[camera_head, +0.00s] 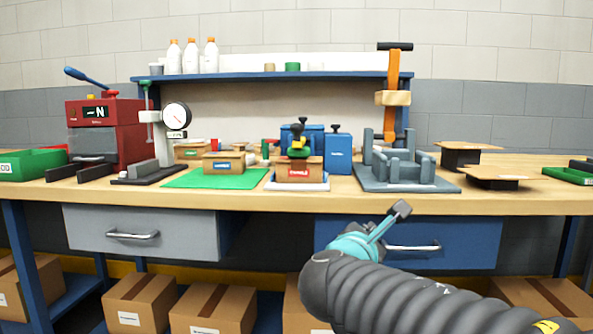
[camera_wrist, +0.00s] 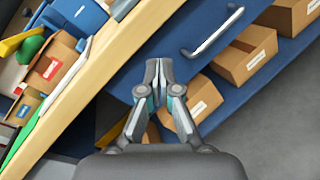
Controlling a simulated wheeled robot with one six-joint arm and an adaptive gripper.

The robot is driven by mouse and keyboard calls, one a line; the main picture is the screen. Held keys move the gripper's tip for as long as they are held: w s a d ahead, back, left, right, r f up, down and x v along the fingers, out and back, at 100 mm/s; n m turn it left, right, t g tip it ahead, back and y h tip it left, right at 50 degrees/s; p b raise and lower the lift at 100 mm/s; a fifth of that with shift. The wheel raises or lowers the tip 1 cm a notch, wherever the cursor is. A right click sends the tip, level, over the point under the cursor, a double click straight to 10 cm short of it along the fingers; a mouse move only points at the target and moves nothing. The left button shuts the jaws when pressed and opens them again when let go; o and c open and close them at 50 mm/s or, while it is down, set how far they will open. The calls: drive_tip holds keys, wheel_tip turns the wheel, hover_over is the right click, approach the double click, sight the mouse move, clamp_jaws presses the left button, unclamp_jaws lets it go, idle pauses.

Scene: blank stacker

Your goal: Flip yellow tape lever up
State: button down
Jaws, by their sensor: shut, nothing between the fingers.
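A small yellow part (camera_head: 298,141), apparently the tape lever, sits with black knobs above a green piece and a cardboard box with a red label (camera_head: 299,172) at the bench's middle. In the wrist view a yellow bar (camera_wrist: 20,40) lies at the upper left beside a green rounded piece (camera_wrist: 31,50); its exact tilt is hard to tell. My gripper (camera_head: 401,210) is shut and empty in front of the bench edge, right of and lower than the yellow part. Its closed fingertips (camera_wrist: 158,72) show over the blue drawer front in the wrist view, apart from the lever.
A blue box (camera_head: 338,154) stands just right of the yellow part, and a green mat (camera_head: 200,181) lies left. The wooden bench edge (camera_head: 260,201) and blue drawer (camera_head: 460,244) are near my gripper.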

drive_tip(key=w+a+r+n+t+y, duration=0.1)
drive_tip(key=a+n, duration=0.2)
drive_tip(key=a, duration=0.2)
drive_tip(key=w+a+r+n+t+y+b, duration=0.1)
drive_tip(key=a+r+n+t+y, duration=0.1)
drive_tip(key=a+n, duration=0.2)
drive_tip(key=w+a+r+n+t+y, duration=0.1)
drive_tip(key=a+r+n+t+y, duration=0.1)
drive_tip(key=a+n, duration=0.2)
drive_tip(key=shift+w+a+r, duration=0.1)
drive_tip(key=shift+w+a, duration=0.1)
drive_tip(key=shift+a, duration=0.25)
drive_tip(key=shift+w+a+r, duration=0.1)
drive_tip(key=shift+w+a, duration=0.05)
drive_tip(key=shift+a, duration=0.25)
approach(297, 151)
drive_tip(key=w+f, duration=0.1)
drive_tip(key=w, duration=0.2)
drive_tip(key=w+f, duration=0.1)
drive_tip(key=w, duration=0.1)
drive_tip(key=shift+w+d+f, duration=0.2)
drive_tip(key=shift+f, duration=0.15)
wheel_tip(297, 151, up, 3)
drive_tip(key=shift+s+f+p, duration=0.1)
drive_tip(key=shift+f+p, duration=0.05)
drive_tip(key=shift+p, duration=0.45)
drive_tip(key=shift+r, duration=0.7)
